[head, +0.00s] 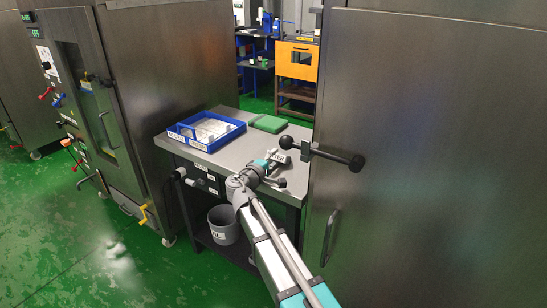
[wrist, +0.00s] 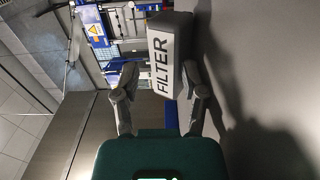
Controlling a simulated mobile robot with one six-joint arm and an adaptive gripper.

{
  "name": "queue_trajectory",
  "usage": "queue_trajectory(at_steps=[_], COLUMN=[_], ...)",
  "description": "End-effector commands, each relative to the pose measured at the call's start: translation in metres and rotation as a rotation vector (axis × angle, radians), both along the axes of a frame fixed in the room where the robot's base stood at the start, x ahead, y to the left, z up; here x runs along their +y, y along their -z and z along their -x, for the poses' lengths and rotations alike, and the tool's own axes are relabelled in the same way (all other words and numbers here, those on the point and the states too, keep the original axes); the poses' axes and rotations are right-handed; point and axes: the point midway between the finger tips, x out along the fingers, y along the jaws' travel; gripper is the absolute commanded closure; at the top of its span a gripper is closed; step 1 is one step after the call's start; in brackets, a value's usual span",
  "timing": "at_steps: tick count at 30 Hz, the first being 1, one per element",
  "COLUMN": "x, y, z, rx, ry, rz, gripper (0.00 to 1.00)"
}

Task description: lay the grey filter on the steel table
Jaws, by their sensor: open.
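The grey filter (wrist: 188,60) is a block with a white face lettered FILTER. In the wrist view it lies just ahead of and partly between the fingertips of my gripper (wrist: 160,75), nearer the right finger. My gripper is open, and a gap shows between the left finger and the filter. The steel table (head: 232,159) stands in the middle of the head view, and my gripper (head: 277,160) is low over its right part. The filter shows there as a small pale block (head: 281,156) at the fingers. I cannot tell whether its underside touches the tabletop.
A blue tray (head: 181,139) with white items stands on the table's left part, and a green flat object (head: 268,124) lies at the back. A steel cabinet door (head: 430,160) with a black-knobbed handle (head: 322,153) is close on the right. A grey bucket (head: 223,226) sits below.

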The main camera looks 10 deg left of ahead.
Motion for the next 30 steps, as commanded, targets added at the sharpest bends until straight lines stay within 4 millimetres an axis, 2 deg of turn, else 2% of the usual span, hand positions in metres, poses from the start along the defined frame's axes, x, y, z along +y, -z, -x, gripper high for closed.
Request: queue_trajectory(at_steps=[18,24,30], x=[0.029,0.035,0.037], y=[0.001,0.001,0.000], z=[0.084,0.099,0.102], rx=[0.002,0.000,-0.001], ry=[-0.005,-0.003,-0.002], rz=[-0.004,-0.002,-0.001], gripper=[0.18,0.18,0.18])
